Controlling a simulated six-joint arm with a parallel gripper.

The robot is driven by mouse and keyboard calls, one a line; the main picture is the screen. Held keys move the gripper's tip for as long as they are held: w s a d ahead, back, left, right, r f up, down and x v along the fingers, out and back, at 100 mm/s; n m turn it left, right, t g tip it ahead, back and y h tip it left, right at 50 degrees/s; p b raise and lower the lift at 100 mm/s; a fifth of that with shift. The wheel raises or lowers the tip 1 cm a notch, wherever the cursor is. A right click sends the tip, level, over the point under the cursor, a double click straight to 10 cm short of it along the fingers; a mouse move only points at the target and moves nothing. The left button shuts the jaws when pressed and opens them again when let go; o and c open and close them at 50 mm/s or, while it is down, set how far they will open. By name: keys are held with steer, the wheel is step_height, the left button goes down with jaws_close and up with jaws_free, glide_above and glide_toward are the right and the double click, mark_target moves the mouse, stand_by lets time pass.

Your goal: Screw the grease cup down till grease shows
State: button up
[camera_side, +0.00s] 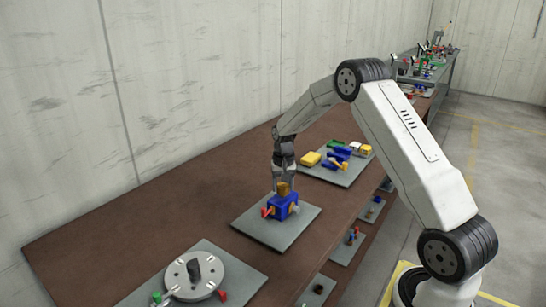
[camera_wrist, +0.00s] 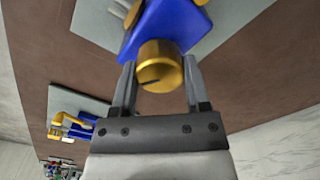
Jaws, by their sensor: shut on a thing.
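A brass-coloured grease cup (camera_side: 284,188) sits on top of a blue block (camera_side: 285,207) on a grey plate (camera_side: 262,232). My gripper (camera_side: 284,180) reaches down onto the cup from above. In the wrist view the cup (camera_wrist: 160,66) shows as a round knob with a dark mark on its face. The fingers of my gripper (camera_wrist: 158,85) lie on either side of it, shut on it. The blue block (camera_wrist: 165,28) is behind the cup, and part of it is cut off by the frame's top edge. No grease can be made out.
A red-tipped part (camera_side: 267,212) sticks out at the block's left side. A round grey disc (camera_side: 194,276) on another plate stands at the front left. A plate with yellow and blue parts (camera_side: 340,158) lies behind. Brown bench top is bare at the left.

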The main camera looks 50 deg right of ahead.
mark_target(283, 184)
steer(key=shift+r+m, duration=0.2)
steer(key=shift+m, duration=0.6)
steer(key=o, duration=1.3)
steer(key=shift+f, duration=0.1)
steer(key=shift+r, duration=3.95)
